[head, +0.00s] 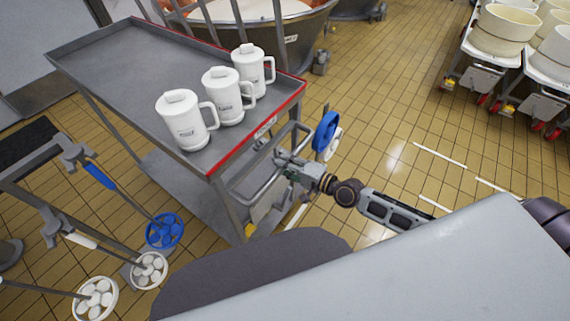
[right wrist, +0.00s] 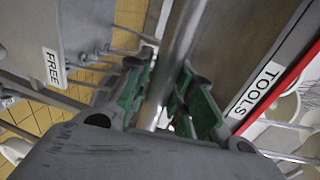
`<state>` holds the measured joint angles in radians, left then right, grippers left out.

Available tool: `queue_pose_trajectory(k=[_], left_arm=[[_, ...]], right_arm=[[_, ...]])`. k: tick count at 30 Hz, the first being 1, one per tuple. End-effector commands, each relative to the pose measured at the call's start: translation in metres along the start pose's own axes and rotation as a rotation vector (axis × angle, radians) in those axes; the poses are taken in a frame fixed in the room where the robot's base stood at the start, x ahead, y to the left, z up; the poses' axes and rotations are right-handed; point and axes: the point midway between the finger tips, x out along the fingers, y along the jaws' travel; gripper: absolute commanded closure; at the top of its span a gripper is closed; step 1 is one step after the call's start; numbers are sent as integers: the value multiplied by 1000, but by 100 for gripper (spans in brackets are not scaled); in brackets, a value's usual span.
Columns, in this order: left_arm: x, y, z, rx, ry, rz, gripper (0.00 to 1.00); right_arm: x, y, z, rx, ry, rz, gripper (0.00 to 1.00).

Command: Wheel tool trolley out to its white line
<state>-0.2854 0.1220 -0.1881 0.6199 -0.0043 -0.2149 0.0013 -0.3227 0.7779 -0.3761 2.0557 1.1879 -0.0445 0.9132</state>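The tool trolley (head: 130,58) is a grey two-level cart with a red front edge, at the upper left of the head view. Three white lidded mugs (head: 185,122) stand on its top. Its bar handle (head: 262,185) sticks out below the red edge; the bar (right wrist: 172,75) also crosses the right wrist view. My right gripper (head: 282,161) is at this handle, and its green-padded fingers (right wrist: 160,95) lie close on both sides of the bar, shut on it. White line marks (head: 440,154) lie on the floor to the right. My left gripper is out of view.
Carts with cream tubs (head: 500,30) are at the upper right. Tiled floor (head: 390,110) between them is clear.

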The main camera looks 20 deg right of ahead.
Motion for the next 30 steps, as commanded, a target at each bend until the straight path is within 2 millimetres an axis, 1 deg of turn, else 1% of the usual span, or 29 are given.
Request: queue_pose_trajectory(k=[1, 3, 4, 10, 13, 17, 23, 30], left_arm=[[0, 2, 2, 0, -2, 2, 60], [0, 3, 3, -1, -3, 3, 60], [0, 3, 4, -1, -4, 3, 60], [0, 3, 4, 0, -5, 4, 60], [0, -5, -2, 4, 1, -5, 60], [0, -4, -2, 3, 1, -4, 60], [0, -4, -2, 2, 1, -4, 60], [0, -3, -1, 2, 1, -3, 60]], right_arm=[[0, 0, 0, 0, 0, 0, 67], [0, 0, 0, 0, 0, 0, 58], [0, 0, 0, 0, 0, 0, 58], [0, -1, 0, 0, 1, -2, 58], [0, -1, 0, -1, 1, -2, 58], [-2, -1, 0, -1, 1, -1, 58], [-8, -1, -1, -2, 1, -1, 58], [-22, 0, 0, -2, 0, -1, 58]])
